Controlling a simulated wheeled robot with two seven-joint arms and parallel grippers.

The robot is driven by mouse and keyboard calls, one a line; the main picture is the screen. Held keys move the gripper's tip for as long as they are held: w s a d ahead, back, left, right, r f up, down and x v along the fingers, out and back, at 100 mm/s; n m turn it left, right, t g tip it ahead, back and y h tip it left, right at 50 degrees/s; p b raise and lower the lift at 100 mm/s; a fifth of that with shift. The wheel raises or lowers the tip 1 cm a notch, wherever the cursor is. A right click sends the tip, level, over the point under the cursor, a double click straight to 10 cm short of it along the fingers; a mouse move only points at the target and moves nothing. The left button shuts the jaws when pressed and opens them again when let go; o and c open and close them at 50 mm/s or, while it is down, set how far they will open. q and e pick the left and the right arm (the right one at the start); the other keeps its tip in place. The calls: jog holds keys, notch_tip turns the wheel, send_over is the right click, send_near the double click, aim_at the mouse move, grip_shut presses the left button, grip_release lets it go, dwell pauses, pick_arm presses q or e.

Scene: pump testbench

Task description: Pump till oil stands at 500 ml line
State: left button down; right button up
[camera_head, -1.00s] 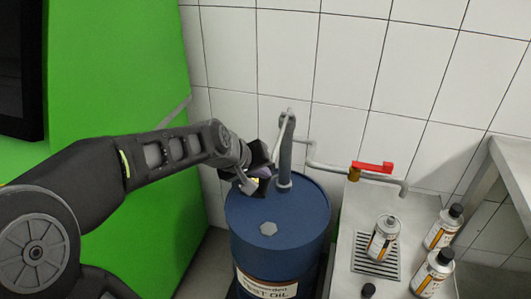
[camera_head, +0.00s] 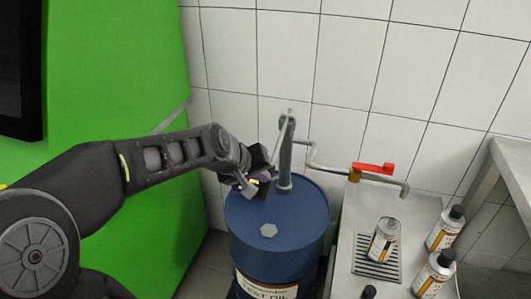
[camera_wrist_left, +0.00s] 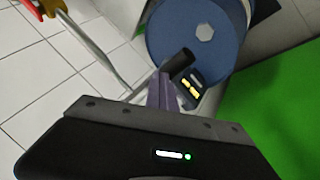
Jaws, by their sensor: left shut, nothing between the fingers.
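The hand pump (camera_head: 285,155) stands on the blue oil drum (camera_head: 295,222), with a thin lever (camera_head: 279,138) slanting down to the left from its top. My left gripper (camera_head: 264,181) is shut and empty beside the pump, near the lever's lower end. In the left wrist view, its fingers (camera_wrist_left: 165,92) are close to a black handle end (camera_wrist_left: 178,63); contact is unclear. An uncapped bottle (camera_head: 384,240) stands on the drain grate (camera_head: 376,268) near the outlet pipe (camera_head: 404,191). The oil level cannot be read. My right gripper is not in view.
A red valve lever (camera_head: 373,168) sits on the outlet pipe. Two capped bottles (camera_head: 444,229) (camera_head: 433,274) stand at the right of the bench, and a black cap (camera_head: 368,291) lies in front. A white tiled wall is close behind; a green panel (camera_head: 120,70) is at left.

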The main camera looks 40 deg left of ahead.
pick_arm(q)
notch_tip(320, 180, up, 10)
jog(key=w+p, duration=0.1)
jog(key=p, duration=0.7)
jog(key=shift+a, duration=0.2)
dwell(0.7)
jog(key=shift+r, duration=0.1)
jog(key=r+p, duration=0.2)
jog(key=r, duration=0.1)
jog(key=r+p, duration=0.2)
jog(key=shift+w, duration=0.25)
dwell(1.0)
